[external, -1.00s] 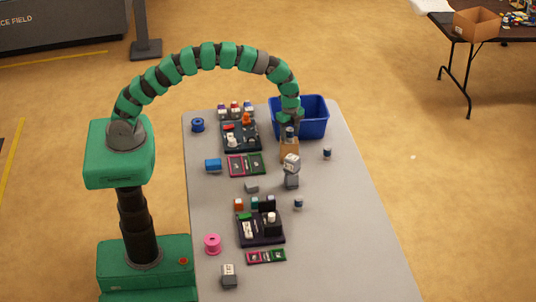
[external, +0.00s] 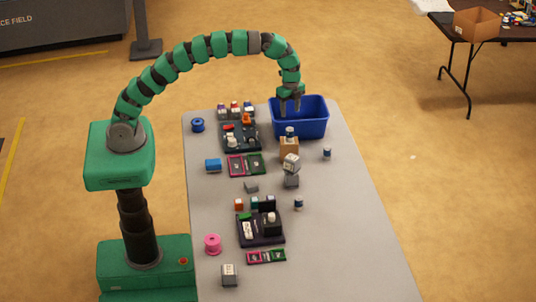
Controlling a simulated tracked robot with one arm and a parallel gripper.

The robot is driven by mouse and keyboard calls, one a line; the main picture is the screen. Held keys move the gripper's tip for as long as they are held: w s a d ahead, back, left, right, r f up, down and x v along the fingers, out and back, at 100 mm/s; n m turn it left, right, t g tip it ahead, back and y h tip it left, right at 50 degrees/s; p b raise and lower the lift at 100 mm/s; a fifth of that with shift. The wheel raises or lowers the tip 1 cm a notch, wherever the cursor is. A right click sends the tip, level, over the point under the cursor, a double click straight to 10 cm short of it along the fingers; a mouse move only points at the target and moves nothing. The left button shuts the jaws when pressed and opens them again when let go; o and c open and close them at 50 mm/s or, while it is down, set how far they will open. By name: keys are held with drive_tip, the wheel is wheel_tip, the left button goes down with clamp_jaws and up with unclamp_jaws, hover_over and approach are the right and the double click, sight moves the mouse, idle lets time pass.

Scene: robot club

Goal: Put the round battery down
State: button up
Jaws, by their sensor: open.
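A small round battery (external: 290,132), white with a dark band, stands upright on top of a tan block (external: 289,149) near the front of the blue bin. My gripper (external: 290,108) is open and empty above the battery, its fingers apart and clear of it. In the picture the fingers overlap the left part of the bin. Two similar small round items stand on the table, one to the right of the block (external: 327,152) and one further toward the near end (external: 298,203).
The blue bin (external: 313,128) stands at the table's far end. Stacked grey blocks (external: 291,170) stand just nearer than the tan block. Dark trays (external: 240,150) (external: 245,240) with small parts lie to the left. The table's right side (external: 350,230) is clear.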

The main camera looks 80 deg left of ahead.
drive_tip(key=shift+r, duration=0.3)
drive_tip(key=s+a+r+n+t, duration=0.1)
drive_tip(key=s+r+n+t, duration=0.2)
drive_tip(key=r, duration=1.1)
drive_tip(key=s+a+r+n+t, duration=0.1)
drive_tip(key=r+n+t, duration=0.25)
drive_tip(key=r, duration=0.95)
drive_tip(key=s+a+r+n+t, duration=0.1)
drive_tip(key=s+r+n+t, duration=0.2)
drive_tip(key=s+r, duration=0.6)
drive_tip(key=s+a+r+n+t, duration=0.1)
drive_tip(key=s+r+n+t, duration=0.2)
drive_tip(key=r, duration=1.2)
drive_tip(key=s+t, duration=0.3)
drive_tip(key=s, duration=0.3)
drive_tip(key=shift+r, duration=0.25)
